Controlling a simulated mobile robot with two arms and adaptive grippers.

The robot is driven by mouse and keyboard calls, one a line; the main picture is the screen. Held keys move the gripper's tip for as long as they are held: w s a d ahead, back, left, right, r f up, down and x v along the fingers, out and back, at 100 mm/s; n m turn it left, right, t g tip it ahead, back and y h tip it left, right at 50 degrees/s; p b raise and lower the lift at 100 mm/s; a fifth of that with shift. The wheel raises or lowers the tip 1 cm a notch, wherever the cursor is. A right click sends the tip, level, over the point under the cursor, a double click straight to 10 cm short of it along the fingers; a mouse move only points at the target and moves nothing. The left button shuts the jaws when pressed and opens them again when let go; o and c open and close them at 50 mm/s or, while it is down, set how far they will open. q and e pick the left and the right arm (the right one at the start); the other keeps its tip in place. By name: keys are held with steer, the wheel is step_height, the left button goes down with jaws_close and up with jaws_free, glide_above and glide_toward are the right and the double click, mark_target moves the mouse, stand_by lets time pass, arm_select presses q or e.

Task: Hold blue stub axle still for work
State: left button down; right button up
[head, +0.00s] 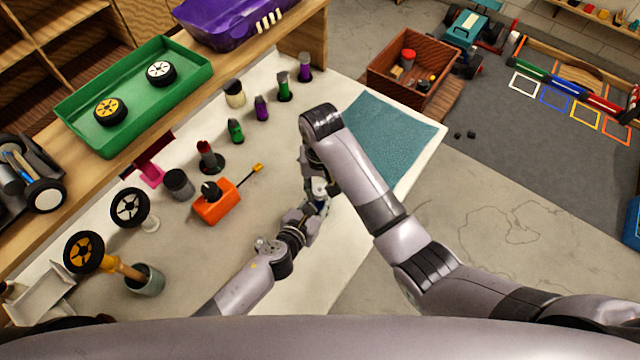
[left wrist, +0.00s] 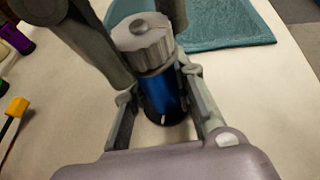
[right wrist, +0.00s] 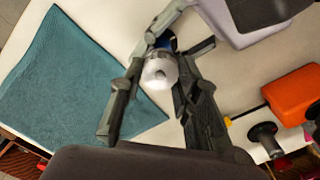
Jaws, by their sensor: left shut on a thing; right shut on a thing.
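The blue stub axle (left wrist: 162,94) stands upright low over the white tabletop, with a ribbed grey cap-like piece (left wrist: 146,42) on its top end. My left gripper (head: 313,214) is shut on the blue body from the side, one finger along each flank. My right gripper (head: 318,184) comes from above, its fingers on either side of the grey piece; in the right wrist view, that piece (right wrist: 160,73) sits between its fingertips. A sliver of blue (right wrist: 167,45) shows behind it. In the head view the grippers mostly hide the axle.
A teal mat (head: 388,140) lies right of the grippers. An orange block-like holder (head: 216,202) with a yellow-tipped tool stands to the left, near several coloured bottles (head: 261,108). A green tray (head: 135,95) with two wheels is on the back shelf.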

mark_target(321, 188)
stand_by(0.4)
steer(key=o, duration=1.2)
steer(key=shift+r, duration=0.1)
step_height(321, 188, up, 7)
steer(key=shift+r, duration=0.2)
